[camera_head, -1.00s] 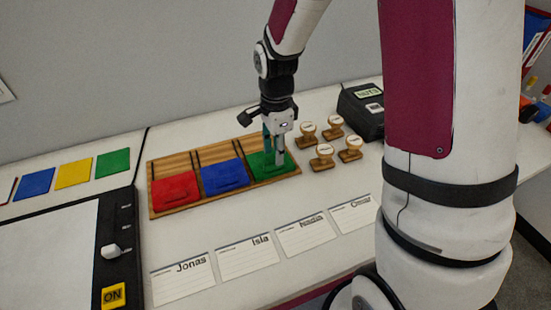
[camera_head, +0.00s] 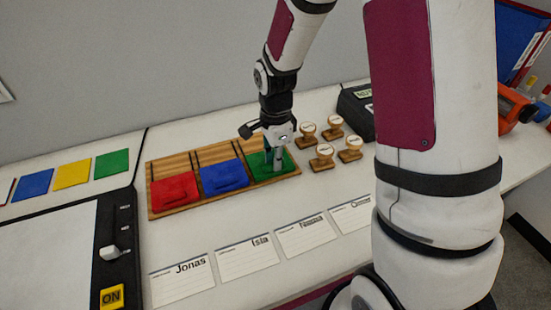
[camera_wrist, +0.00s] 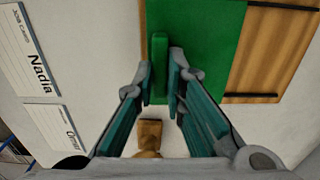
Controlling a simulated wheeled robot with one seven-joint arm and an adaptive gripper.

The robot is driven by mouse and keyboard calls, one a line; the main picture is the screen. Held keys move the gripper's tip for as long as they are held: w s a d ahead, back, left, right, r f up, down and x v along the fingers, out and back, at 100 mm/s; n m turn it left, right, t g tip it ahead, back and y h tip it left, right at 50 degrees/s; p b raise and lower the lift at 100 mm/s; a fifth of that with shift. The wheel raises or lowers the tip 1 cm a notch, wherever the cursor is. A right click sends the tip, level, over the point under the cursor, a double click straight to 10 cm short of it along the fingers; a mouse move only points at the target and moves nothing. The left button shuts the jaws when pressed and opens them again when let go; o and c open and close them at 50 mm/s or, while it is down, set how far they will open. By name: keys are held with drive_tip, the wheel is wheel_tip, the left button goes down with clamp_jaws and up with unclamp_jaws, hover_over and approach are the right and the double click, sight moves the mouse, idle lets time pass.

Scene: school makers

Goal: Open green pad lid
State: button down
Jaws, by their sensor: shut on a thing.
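The green pad lid (camera_head: 287,163) lies flat at the right end of a wooden tray (camera_head: 158,208), beside a blue pad lid (camera_head: 223,178) and a red pad lid (camera_head: 174,189). My gripper (camera_head: 274,168) points down over the green lid. In the wrist view the green lid (camera_wrist: 205,30) has a raised ridge-like handle (camera_wrist: 160,60), and my gripper (camera_wrist: 163,78) has its fingertips on either side of it, shut on it. The lid looks closed. My fingers hide part of the lid in the head view.
Several wooden stamps (camera_head: 324,155) stand just right of the tray. A black box (camera_head: 358,108) is behind them. Name cards (camera_head: 246,256) lie in a row in front. A black-framed panel (camera_head: 112,252) is at the left. Clear table lies between tray and cards.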

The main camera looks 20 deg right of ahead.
drive_tip(key=w+b, duration=0.2)
drive_tip(key=w, duration=0.6)
drive_tip(key=shift+s, duration=0.1)
drive_tip(key=c, duration=1.6)
unclamp_jaws()
drive_tip(key=shift+c, duration=0.2)
wheel_tip(320, 180, up, 12)
